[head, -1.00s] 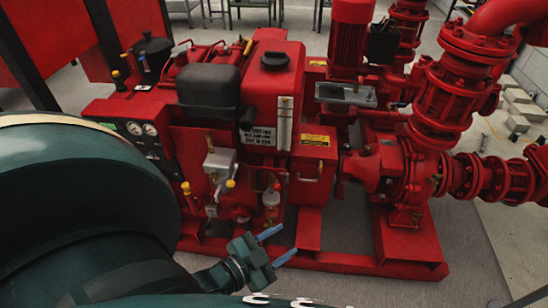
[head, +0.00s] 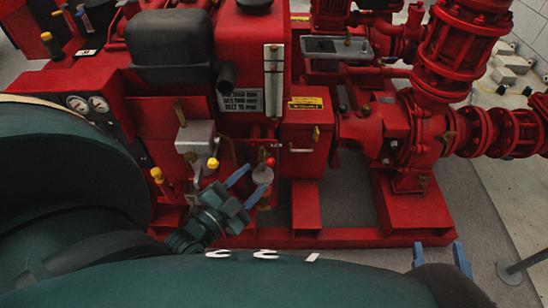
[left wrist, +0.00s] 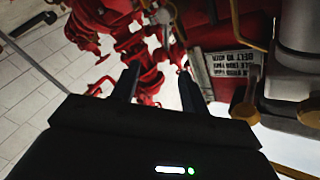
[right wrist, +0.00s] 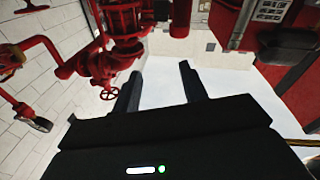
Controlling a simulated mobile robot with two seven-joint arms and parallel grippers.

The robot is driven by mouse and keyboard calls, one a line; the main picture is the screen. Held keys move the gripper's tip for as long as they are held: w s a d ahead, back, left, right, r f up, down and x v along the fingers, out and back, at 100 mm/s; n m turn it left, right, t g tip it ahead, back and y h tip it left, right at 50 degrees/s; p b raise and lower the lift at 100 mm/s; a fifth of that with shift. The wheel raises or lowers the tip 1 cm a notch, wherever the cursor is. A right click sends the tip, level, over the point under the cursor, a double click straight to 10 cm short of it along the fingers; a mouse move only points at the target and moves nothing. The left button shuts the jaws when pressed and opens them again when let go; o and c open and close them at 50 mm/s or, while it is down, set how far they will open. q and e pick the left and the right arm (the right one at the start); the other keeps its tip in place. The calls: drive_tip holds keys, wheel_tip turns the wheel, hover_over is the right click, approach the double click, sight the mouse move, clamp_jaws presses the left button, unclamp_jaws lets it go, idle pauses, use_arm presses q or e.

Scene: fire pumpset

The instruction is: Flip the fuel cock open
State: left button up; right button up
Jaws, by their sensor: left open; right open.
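The red pumpset carries a red fuel tank (head: 250,50) with a sight gauge. Below the tank is a small clear bowl (head: 262,174) with a red knob (head: 270,161) above it. This seems to be the fuel cock area, but a cock lever is too small to make out surely. My left gripper (head: 254,179) is open in front of the bowl and overlaps it in the picture; contact cannot be told. Its fingers also show apart and empty in the left wrist view (left wrist: 158,72). My right gripper (head: 438,248) is open and empty, low at the right, away from the bowl.
A grey box (head: 195,140) with a brass lever and yellow caps (head: 213,163) sits left of the bowl. A red box (head: 306,145) with a latch is to the right. The red base frame (head: 350,237) runs along the front.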

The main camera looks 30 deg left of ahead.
sight(268, 164)
use_arm(q)
drive_tip(key=w+b, duration=0.2)
drive_tip(key=w, duration=0.7)
drive_tip(key=shift+w+d, duration=0.2)
drive_tip(key=shift+d, duration=0.25)
drive_tip(key=shift+c, duration=0.4)
